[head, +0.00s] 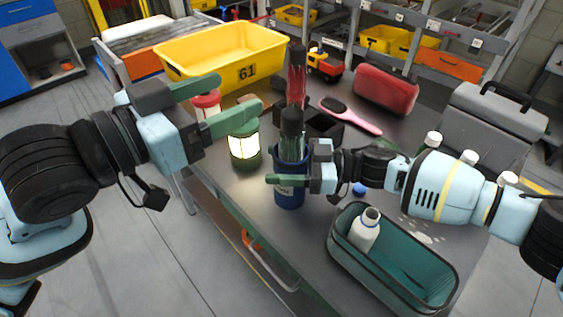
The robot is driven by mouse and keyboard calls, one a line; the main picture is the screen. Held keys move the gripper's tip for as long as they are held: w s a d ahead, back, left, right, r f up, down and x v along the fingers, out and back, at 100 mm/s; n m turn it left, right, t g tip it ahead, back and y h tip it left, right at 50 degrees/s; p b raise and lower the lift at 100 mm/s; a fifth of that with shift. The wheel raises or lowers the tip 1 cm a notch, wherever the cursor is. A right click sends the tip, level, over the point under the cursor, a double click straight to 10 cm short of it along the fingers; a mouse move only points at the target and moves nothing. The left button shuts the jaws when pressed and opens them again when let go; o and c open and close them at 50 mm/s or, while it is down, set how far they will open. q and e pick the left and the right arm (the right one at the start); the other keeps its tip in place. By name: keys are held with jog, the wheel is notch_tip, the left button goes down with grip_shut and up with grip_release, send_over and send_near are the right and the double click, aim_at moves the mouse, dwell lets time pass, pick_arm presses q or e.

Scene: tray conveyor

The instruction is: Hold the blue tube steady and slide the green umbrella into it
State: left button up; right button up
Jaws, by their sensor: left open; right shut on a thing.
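The blue tube (290,198) stands upright on the grey table near its front edge. My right gripper (280,165) is shut on it, with one finger across its front; the other finger is largely hidden. The green umbrella (292,150) stands upright with its lower part inside the tube. Its green folded cloth shows above the rim, below a black handle (291,122). My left gripper (240,98) is open and empty, up and left of the umbrella, its fingers apart and not touching it.
A red umbrella (297,85) stands behind, near a dark box (324,130). A lit green lantern (245,150) is left of the tube. A teal bin (425,270) with a white bottle (365,228) is at front right. A yellow crate (200,68) and pink brush (352,118) lie farther back.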

jog(key=o, duration=1.1)
jog(key=shift+d, duration=0.1)
jog(key=d, duration=1.1)
jog(key=shift+d, duration=0.4)
